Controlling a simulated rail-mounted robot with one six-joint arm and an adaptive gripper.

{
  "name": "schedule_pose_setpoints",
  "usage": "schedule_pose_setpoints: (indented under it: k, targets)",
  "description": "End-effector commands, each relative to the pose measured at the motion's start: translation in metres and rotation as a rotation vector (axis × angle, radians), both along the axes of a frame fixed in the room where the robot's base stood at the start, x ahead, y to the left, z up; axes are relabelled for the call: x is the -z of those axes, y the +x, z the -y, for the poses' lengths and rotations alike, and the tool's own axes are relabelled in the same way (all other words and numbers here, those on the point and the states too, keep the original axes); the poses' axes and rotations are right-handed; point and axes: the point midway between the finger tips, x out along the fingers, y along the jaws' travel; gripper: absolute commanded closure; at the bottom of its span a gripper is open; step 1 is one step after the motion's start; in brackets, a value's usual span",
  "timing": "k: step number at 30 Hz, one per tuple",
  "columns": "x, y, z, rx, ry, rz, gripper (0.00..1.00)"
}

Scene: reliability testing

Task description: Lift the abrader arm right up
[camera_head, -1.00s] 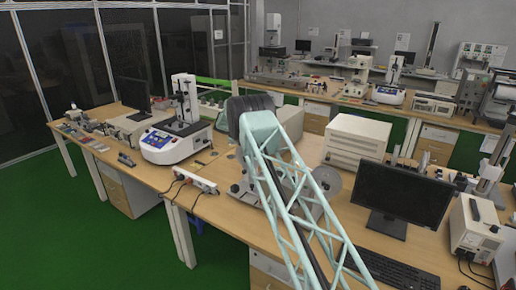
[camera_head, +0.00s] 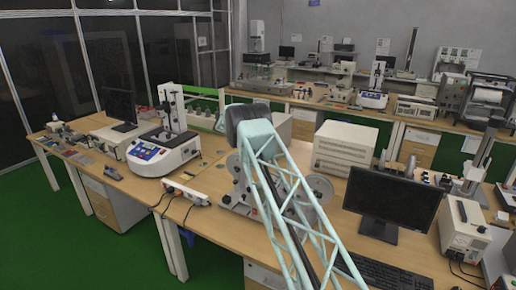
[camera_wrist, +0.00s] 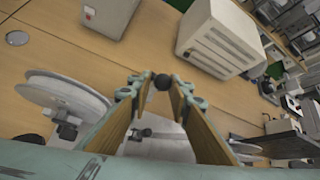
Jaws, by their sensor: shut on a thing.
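The abrader (camera_head: 236,197) stands on the near bench, partly hidden behind my arm in the head view. A grey disc (camera_head: 318,188) shows at its right and another round grey part (camera_head: 238,166) at its left. In the wrist view a pale disc (camera_wrist: 62,95) lies left of my fingers, and the grey abrader body (camera_wrist: 160,142) shows between and below them. My gripper (camera_wrist: 158,85) is shut on a black round knob (camera_wrist: 161,81) at its fingertips. I take the knob for part of the abrader arm; the arm's full length and angle are hidden.
A beige cabinet box (camera_head: 347,148) stands behind the abrader, and a monitor (camera_head: 393,203) with a keyboard to its right. Some bare benchtop (camera_wrist: 75,50) lies beyond my fingers.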

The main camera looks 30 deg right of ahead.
Motion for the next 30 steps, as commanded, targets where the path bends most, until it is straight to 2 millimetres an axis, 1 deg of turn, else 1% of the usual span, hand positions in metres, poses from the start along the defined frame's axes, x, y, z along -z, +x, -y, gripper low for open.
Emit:
schedule_pose_setpoints:
  k: [1, 4, 5, 8, 23, 30]
  targets:
    - [-0.003, 0.0, 0.007, 0.001, -0.005, 0.003, 1.0]
    - [-0.004, 0.0, 0.007, 0.001, -0.006, 0.004, 1.0]
    - [-0.004, 0.0, 0.007, 0.001, -0.006, 0.004, 0.82]
    - [-0.003, 0.0, 0.007, 0.001, -0.005, 0.003, 0.73]
    - [-0.003, 0.001, 0.002, -0.001, -0.003, 0.003, 0.73]
    - [-0.01, -0.002, -0.005, -0.001, -0.003, 0.002, 0.73]
